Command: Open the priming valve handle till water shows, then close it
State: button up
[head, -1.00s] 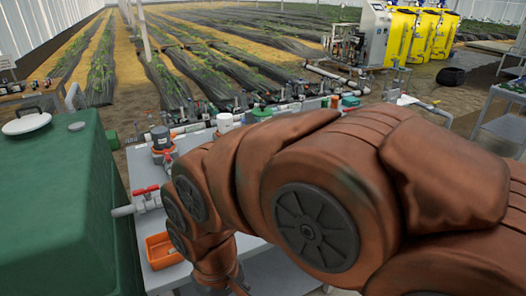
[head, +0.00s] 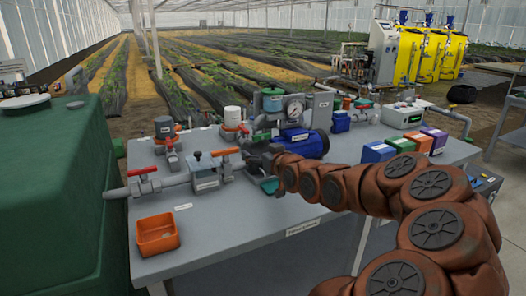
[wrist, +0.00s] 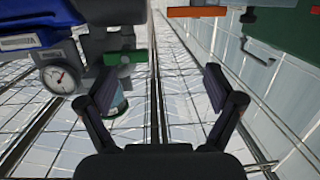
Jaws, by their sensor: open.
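A pipe valve with an orange lever (head: 225,152) stands on the bench in the head view, joined to a grey labelled block (head: 207,182). The label is too small to read, so I cannot tell which valve is the priming valve. My gripper (head: 260,160) is just right of this lever, in front of the blue pump; contact is unclear. In the wrist view my gripper (wrist: 160,95) is open with nothing between its fingers. An orange bar (wrist: 196,12) lies above the right finger and a green bar (wrist: 125,57) above the left one. No water is visible.
Red-handled valves (head: 143,171) sit left, beside the green tank (head: 50,195). The blue pump (head: 303,142) and pressure gauge (head: 293,108) stand behind my gripper. An orange tray (head: 157,234) lies at the front left; bench around it is clear. Coloured boxes (head: 378,151) stand right.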

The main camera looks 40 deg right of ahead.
aim_at(262, 137)
jog(key=s+d+t+h, duration=0.1)
jog(key=s+d, duration=0.1)
jog(key=d, duration=0.2)
jog(key=shift+m, duration=0.3)
jog(key=shift+r+x, duration=0.15)
jog(key=shift+x, duration=1.15)
jog(key=shift+r+x, duration=0.2)
jog(key=shift+x, duration=1.1)
jog(key=shift+r+x, duration=0.15)
jog(key=shift+x, duration=1.15)
jog(key=shift+d, duration=0.1)
jog(key=shift+c, duration=0.2)
jog(key=c, duration=1.1)
